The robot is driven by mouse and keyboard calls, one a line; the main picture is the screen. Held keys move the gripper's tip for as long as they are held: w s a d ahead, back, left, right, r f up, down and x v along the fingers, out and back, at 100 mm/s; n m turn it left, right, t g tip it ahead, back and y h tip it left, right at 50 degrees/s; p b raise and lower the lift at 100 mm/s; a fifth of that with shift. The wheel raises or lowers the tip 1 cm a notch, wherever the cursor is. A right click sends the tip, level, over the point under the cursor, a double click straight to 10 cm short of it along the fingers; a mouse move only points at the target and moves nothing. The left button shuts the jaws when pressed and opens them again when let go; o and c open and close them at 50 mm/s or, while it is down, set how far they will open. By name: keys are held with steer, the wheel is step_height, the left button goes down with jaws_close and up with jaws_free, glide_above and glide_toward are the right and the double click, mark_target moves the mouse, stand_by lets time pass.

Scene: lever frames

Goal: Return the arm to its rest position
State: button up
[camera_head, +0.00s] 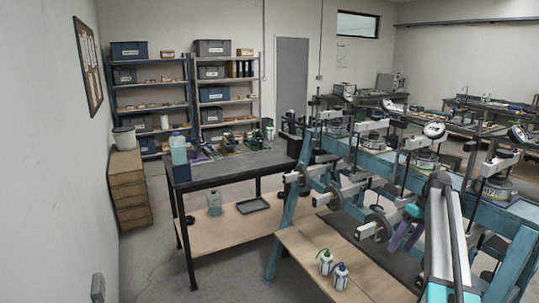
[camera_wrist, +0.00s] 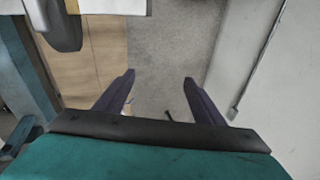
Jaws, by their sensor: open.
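My gripper (camera_head: 402,236) shows in the head view as a small purple and teal shape at the right, in front of the blue lever frame (camera_head: 281,232). My pale arm link beside it covers part of that frame. In the wrist view my gripper (camera_wrist: 159,80) has its two dark purple fingers spread wide apart. I cannot tell from these views whether the gripper touches the frame.
White bottles (camera_head: 325,262) stand on the low wooden shelf (camera_head: 300,246) below the frame. Round hanging weights (camera_head: 378,226) are close to my gripper. A dark-topped workbench (camera_head: 215,172) stands at left centre. Open floor (camera_head: 150,235) lies left of the bench.

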steer(key=s+a+f+g+b, duration=0.15)
steer(key=s+a+f, duration=0.35)
steer(key=a+f, duration=0.5)
steer(key=s+a+f+g, duration=0.2)
steer(key=s+a+f, duration=0.4)
steer(key=f, duration=0.8)
steer(key=s+a+f+g+b, duration=0.1)
steer(key=s+a+f, duration=0.4)
steer(key=a+f, duration=0.5)
steer(key=s+a+f+m+h, duration=0.1)
steer(key=s+f, duration=0.5)
steer(key=s, duration=0.4)
steer(key=s+a+f+m+h, duration=0.1)
steer(key=s+f+m+h, duration=0.1)
steer(key=s+f, duration=0.4)
steer(key=s+a+f+m+h+b, duration=0.1)
steer(key=s+f, duration=0.5)
steer(key=s, duration=0.8)
steer(key=shift+s+a+f, duration=0.15)
steer(key=shift+a+f, duration=0.05)
steer(key=shift+f, duration=0.05)
